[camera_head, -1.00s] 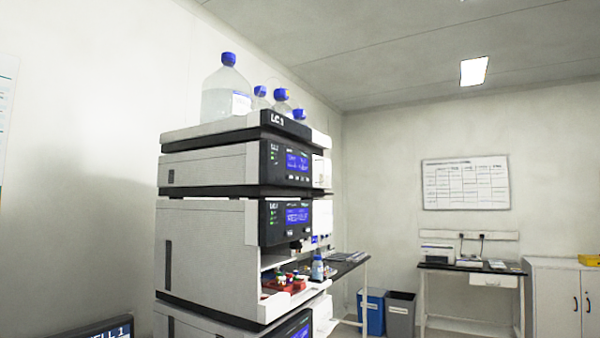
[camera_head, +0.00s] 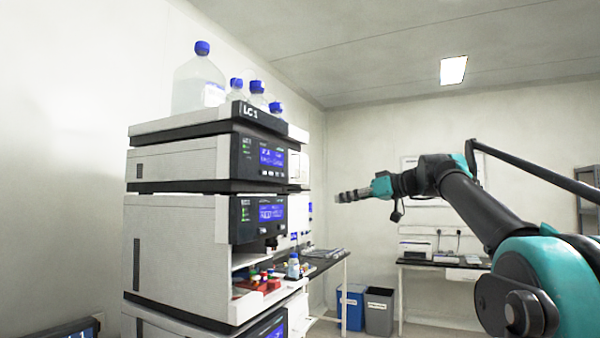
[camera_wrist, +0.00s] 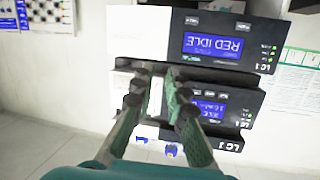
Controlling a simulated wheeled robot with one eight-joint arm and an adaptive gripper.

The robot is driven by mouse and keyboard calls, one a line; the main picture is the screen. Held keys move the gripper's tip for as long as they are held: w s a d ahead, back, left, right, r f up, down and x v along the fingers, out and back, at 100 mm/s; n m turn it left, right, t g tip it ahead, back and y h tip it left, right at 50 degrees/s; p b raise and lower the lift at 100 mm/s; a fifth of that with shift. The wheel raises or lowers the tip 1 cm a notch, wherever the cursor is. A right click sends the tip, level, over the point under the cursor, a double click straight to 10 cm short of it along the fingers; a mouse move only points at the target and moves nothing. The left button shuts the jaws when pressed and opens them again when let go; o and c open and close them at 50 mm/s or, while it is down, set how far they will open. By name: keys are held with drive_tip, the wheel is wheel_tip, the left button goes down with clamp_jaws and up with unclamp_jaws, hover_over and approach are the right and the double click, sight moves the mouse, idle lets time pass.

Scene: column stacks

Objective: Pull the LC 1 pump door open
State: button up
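The LC 1 stack (camera_head: 168,245) stands at the left in the head view, with a bottle tray (camera_head: 180,125) labelled LC 1 on top. Under it is a module with a blue display (camera_head: 271,157), seemingly the pump. Its white front door (camera_head: 294,167) looks closed and is seen edge-on. The wrist view is upside down; there the pump display (camera_wrist: 208,103) is right of my fingers. My gripper (camera_head: 345,196) is in the air, right of the stack. In the wrist view my gripper (camera_wrist: 157,73) has a gap between its fingertips, with white front panel behind and nothing held.
Blue-capped bottles (camera_head: 200,80) stand on the tray. The module below has a display (camera_head: 271,212) and an open bay with coloured vials (camera_head: 258,281). A bench (camera_head: 325,262) and bins (camera_head: 380,310) are behind. A gap of free air lies between stack and arm.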

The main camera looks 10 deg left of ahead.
drive_tip(key=n+t+y, duration=0.1)
drive_tip(key=y, duration=0.1)
approach(300, 164)
drive_tip(key=x, duration=1)
drive_tip(key=shift+w, duration=0.2)
clamp_jaws()
drive_tip(key=shift+d, duration=0.15)
